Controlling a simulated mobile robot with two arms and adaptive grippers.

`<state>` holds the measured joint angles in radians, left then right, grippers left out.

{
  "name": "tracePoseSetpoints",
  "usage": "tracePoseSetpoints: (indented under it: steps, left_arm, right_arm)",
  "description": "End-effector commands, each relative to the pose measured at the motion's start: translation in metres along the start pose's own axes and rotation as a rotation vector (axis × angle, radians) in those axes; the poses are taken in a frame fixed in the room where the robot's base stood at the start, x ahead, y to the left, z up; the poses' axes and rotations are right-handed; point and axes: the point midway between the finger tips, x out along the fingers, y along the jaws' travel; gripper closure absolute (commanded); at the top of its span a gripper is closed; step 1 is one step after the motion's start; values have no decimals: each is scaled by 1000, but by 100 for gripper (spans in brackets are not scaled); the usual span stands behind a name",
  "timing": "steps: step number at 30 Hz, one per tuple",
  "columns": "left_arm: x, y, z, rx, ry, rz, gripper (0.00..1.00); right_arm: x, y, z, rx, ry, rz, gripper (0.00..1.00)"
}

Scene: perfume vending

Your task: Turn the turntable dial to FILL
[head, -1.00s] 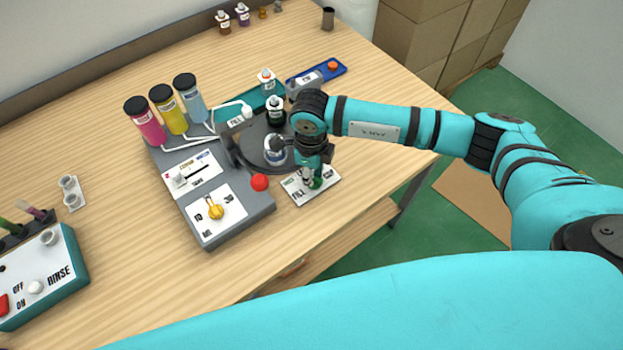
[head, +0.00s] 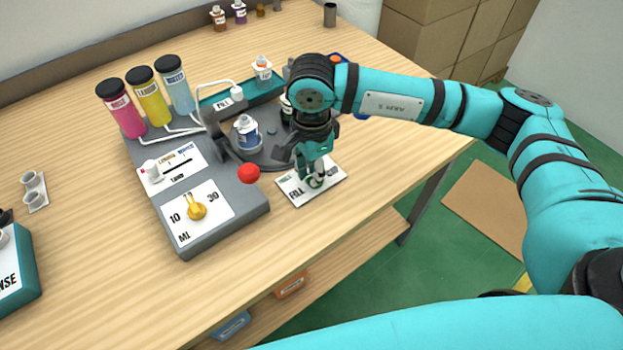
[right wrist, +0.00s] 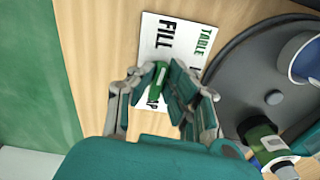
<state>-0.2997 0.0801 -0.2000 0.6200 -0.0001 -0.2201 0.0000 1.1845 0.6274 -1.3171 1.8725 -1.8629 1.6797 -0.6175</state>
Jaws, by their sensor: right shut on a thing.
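The white turntable plate (head: 335,172) lies on the table front, printed FILL, TABLE and a partly hidden word. My right gripper (head: 315,183) points down over it, shut on the green dial (right wrist: 160,80). In the right wrist view the dial sits between the fingers (right wrist: 165,92); the fingers partly hide the plate, and I cannot tell which word the dial points to. The dark grey turntable (head: 268,150) holds a blue, white-labelled bottle (head: 246,133) near the spout and a dark green bottle (right wrist: 262,138), mostly behind my arm in the head view. My left gripper is out of view.
The grey dispenser base (head: 185,240) stands left of the plate, with a red ball knob (head: 248,174), a yellow ML dial (head: 196,210) and pink, yellow and blue cylinders. A teal tray (head: 212,107) lies behind.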

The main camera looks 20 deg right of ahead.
Motion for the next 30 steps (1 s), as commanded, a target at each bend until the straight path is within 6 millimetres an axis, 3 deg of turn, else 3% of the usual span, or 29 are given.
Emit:
tracePoseSetpoints:
  steps: [7,25,26,30]
  left_arm:
    - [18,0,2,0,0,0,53]
    - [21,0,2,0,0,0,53]
    - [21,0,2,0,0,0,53]
    - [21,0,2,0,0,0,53]
  right_arm:
    - [1,0,0,-95,-1,-3,100]
    - [-1,0,0,-130,-1,-2,100]
    - [-1,0,0,-130,-1,-2,83]
    - [-1,1,0,-129,-1,-2,64]
